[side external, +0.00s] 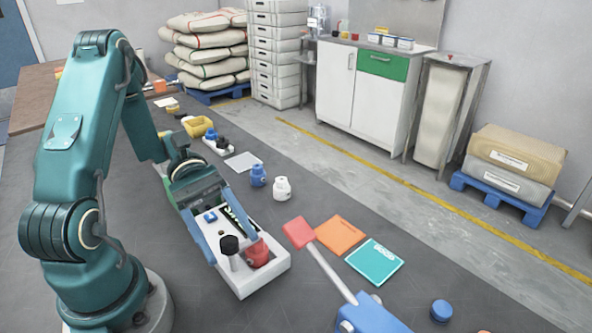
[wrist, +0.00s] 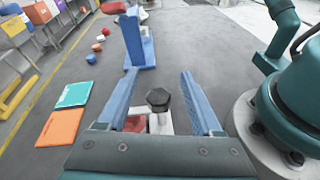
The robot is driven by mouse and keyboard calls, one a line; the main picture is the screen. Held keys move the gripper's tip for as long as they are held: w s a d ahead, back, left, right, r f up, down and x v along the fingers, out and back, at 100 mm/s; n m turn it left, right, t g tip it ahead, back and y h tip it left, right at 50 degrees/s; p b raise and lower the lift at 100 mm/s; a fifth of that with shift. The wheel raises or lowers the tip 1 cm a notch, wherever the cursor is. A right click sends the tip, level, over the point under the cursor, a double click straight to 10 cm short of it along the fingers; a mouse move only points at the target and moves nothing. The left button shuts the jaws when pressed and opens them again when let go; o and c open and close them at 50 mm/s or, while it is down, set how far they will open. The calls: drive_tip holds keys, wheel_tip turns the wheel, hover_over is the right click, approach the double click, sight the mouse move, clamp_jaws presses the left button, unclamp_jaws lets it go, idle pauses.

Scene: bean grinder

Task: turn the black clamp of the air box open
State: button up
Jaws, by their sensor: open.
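The black clamp (side external: 229,244) is a dark knob on a pale post, standing on the near end of the white air box (side external: 245,285). A red part (side external: 258,252) sits beside it on the box. My gripper (side external: 232,248) is open, its two blue fingers pointing down at the box. In the wrist view, the hexagonal top of the clamp (wrist: 158,99) shows between the open fingers (wrist: 158,74), with a gap on each side. I cannot tell how far the fingertips reach down beside the clamp.
A blue bottle (side external: 258,176) and a white bottle (side external: 281,188) stand behind the box. A red-ended lever (side external: 320,262) on a blue base (side external: 375,315) stands to the right, near orange (side external: 340,236) and teal (side external: 374,262) packets. Dark table between these is bare.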

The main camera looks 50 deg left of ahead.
sight(236, 249)
drive_tip(key=n+t+h, duration=0.1)
drive_tip(key=a+f+n+t+h, duration=0.1)
drive_tip(key=n, duration=0.1)
drive_tip(key=shift+w+a+f, duration=0.15)
drive_tip(key=shift+w+f, duration=0.05)
drive_tip(key=shift+s+a+f+n+t+h, duration=0.15)
drive_tip(key=shift+a+f+n+t, duration=0.1)
drive_tip(key=shift+n+t, duration=0.35)
drive_tip(key=shift+a+f+n+t+h, duration=0.15)
drive_tip(key=shift+f+n+t, duration=0.1)
drive_tip(key=shift+n+t, duration=0.3)
drive_tip(key=shift+w+d, duration=0.25)
drive_tip(key=shift+d, duration=0.95)
drive_tip(key=shift+w+d, duration=0.2)
drive_tip(key=shift+d, duration=1)
